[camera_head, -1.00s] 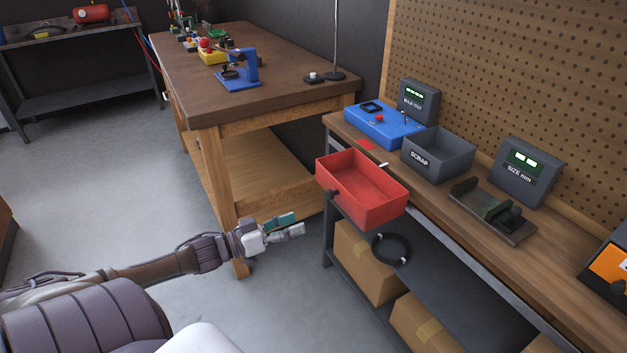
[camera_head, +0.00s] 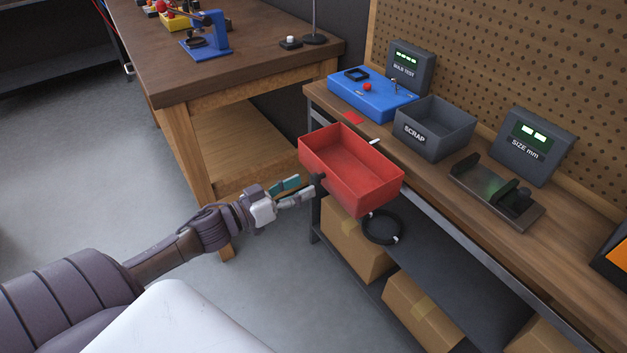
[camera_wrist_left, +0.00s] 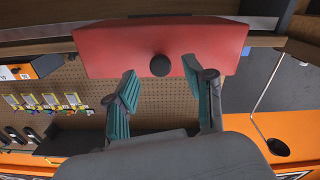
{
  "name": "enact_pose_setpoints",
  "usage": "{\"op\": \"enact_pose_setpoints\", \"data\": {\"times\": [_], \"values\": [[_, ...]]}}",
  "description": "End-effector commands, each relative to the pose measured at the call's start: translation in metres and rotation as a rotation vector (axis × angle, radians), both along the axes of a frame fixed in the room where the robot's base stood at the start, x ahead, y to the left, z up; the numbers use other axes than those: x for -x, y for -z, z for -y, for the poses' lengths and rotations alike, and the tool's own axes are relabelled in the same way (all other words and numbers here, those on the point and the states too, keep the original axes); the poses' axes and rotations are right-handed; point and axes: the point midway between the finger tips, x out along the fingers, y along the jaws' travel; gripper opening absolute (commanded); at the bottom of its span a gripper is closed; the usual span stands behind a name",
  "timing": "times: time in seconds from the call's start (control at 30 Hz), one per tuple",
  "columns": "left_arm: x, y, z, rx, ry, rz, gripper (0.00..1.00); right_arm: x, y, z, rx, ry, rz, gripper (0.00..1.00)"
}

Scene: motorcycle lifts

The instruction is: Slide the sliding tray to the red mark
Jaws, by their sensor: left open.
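The red sliding tray (camera_head: 350,172) hangs at the front edge of the workbench, open at the top and empty. A red mark (camera_head: 353,118) lies on the bench top, just behind the tray's far left corner. My left gripper (camera_head: 304,187) is open at the tray's left end, close to its dark knob (camera_head: 318,182). In the left wrist view, the tray (camera_wrist_left: 110,52) spans the top. The round black knob (camera_wrist_left: 160,65) shows between the spread teal fingertips (camera_wrist_left: 158,72), with gaps on both sides. My right gripper is out of view.
On the bench stand a blue tester (camera_head: 370,95), a grey scrap bin (camera_head: 440,135) and a size gauge (camera_head: 496,190). A black ring (camera_head: 382,228) hangs below the tray. Cardboard boxes (camera_head: 355,240) sit underneath. A wooden table (camera_head: 240,60) is behind; floor in front is clear.

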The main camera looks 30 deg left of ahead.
Motion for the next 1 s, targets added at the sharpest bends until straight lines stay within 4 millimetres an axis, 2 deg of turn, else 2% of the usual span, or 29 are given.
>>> {"op": "enact_pose_setpoints", "data": {"times": [0.1,0.2,0.4,0.67,0.77,1.0], "values": [[-0.018,-0.002,0.007,-0.001,0.000,0.004,0.53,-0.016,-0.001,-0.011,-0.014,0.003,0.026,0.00],[-0.028,-0.001,0.011,0.002,-0.001,0.001,0.53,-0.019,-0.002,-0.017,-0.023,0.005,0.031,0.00],[-0.038,0.000,0.015,0.000,-0.001,0.000,0.53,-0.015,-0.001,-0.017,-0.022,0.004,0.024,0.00],[-0.039,0.000,0.016,0.000,-0.001,-0.002,0.53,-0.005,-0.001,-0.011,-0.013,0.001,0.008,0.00],[-0.039,0.000,0.016,0.000,-0.001,-0.002,0.40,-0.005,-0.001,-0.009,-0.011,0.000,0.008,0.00],[-0.039,0.000,0.016,0.001,0.000,-0.001,0.00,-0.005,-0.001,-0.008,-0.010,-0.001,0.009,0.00]]}}
